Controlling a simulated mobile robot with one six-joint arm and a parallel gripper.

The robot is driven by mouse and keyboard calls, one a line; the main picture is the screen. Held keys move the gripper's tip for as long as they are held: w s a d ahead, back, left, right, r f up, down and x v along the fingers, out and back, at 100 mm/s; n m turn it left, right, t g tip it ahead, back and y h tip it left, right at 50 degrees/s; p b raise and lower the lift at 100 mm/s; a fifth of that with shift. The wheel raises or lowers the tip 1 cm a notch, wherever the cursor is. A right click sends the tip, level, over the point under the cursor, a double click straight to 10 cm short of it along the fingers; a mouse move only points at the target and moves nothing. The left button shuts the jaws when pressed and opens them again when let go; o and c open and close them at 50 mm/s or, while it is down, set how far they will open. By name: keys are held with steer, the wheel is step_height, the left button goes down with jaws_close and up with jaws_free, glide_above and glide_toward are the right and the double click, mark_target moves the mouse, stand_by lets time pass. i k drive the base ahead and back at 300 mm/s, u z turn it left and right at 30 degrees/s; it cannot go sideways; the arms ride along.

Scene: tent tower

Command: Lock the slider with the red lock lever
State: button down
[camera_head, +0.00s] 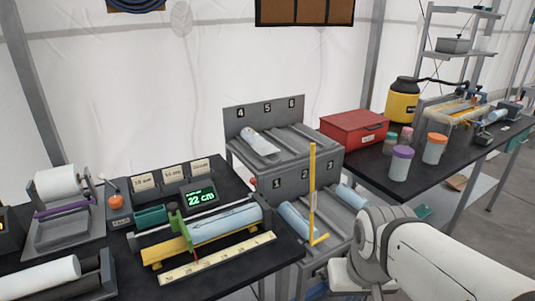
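A measuring device stands on the left black table, with a display (201,198) reading 22 cm. A bluish cylinder (225,222) lies along it. A green and yellow slider (182,230) sits at the cylinder's left end, over a yellow bar (158,253). A small red part, which looks like the lock lever (196,261), shows at the slider's front, near the ruler (218,259). Its exact position is too small to tell. My white arm is at the lower right, apart from the device. My gripper cannot be seen.
A grey numbered rack (276,108) with cylinders stands right of the device. A thin yellow upright rod (312,190) stands before it. A roll holder (62,190) and white rolls (40,276) are at left. A red box (353,128) and jars are on the right table.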

mark_target(253, 182)
steer(key=z, duration=0.2)
steer(key=k, duration=0.3)
steer(key=u, duration=0.8)
steer(key=i, duration=1)
steer(key=z, duration=0.3)
